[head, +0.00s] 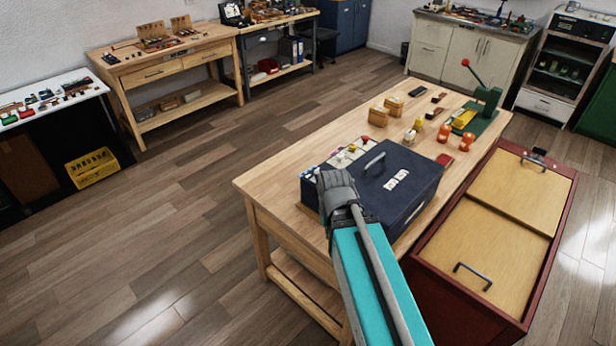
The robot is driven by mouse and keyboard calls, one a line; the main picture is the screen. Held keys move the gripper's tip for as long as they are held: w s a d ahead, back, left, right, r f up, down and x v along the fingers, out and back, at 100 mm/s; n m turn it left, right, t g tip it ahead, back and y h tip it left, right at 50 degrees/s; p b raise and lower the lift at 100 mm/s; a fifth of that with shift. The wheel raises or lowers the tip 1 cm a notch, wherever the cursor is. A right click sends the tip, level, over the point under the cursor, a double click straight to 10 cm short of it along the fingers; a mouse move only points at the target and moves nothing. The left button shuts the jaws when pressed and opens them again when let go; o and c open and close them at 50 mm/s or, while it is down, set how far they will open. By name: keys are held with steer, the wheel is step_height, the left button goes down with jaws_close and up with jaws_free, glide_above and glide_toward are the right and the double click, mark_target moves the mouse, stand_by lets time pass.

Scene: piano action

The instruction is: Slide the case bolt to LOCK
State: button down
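A dark blue case (412,200) with a grey handle (375,163) on its lid stands on the wooden workbench. Two small white labels (397,180) lie on the lid; their writing is too small to read. I cannot make out a bolt on the case; my arm covers part of its left and front side. My gripper (338,188) is at the left front of the case, seen from behind. Its fingertips are hidden, so I cannot tell whether it touches the case or holds anything.
The workbench (256,183) also carries small wooden blocks (378,116), orange pieces (444,133) and a green lever press (487,100). A red-framed cabinet (452,300) with wooden panels stands close at right. Open floor (180,220) lies to the left.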

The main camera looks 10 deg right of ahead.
steer(key=w+f+n+h+b, duration=0.5)
steer(key=w+n+b, duration=0.1)
steer(key=w+n, duration=0.15)
steer(key=n+t+h+b, duration=0.8)
steer(key=n+b, duration=0.4)
steer(key=n, duration=0.4)
glide_toward(310, 184)
steer(key=s+a+r+h, duration=0.1)
steer(key=a+r, duration=0.3)
steer(key=shift+a+f+g, duration=0.1)
steer(key=shift+f+g, duration=0.05)
steer(key=shift+g, duration=0.15)
steer(key=b+x, duration=0.2)
steer(key=x, duration=1.2)
steer(key=shift+s, duration=0.1)
